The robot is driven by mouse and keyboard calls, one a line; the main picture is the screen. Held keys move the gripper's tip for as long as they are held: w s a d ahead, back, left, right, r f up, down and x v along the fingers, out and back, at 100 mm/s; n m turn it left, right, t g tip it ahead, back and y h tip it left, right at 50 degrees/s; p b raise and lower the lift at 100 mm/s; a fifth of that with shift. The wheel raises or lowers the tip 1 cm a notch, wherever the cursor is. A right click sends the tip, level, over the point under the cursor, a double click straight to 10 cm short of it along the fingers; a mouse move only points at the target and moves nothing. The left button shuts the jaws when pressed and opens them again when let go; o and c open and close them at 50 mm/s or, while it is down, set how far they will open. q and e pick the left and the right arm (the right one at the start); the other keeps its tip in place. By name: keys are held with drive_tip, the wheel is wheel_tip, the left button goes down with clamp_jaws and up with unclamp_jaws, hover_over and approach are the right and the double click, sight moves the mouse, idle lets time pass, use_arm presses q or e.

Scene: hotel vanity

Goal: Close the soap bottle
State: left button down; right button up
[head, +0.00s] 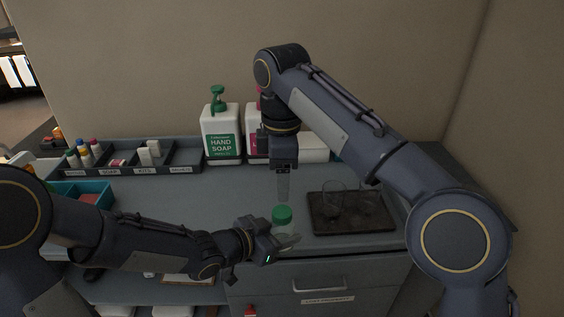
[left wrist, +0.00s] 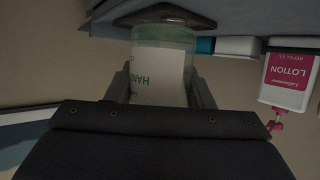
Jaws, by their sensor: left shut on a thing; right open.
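The soap bottle is a small clear, greenish bottle with a white label (left wrist: 158,72); in the head view its body (head: 283,229) is partly hidden by my left gripper. A green cap (head: 282,213) sits at its top; I cannot tell how tightly it is seated. My left gripper (head: 287,241) is shut around the bottle body near the counter's front edge. In the left wrist view the bottle stands between the two fingers and the picture is upside down. My right gripper (head: 283,188) points straight down, open and empty, just above the cap.
A dark tray (head: 352,227) with clear glasses (head: 333,202) lies right of the bottle. A large hand soap dispenser (head: 221,133) and a pink-labelled lotion bottle (left wrist: 289,80) stand at the back. A divided organizer (head: 130,158) and teal bin (head: 103,190) are left. The counter's middle is clear.

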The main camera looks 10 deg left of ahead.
drive_tip(key=shift+r, duration=1.75)
drive_tip(key=shift+d, duration=0.1)
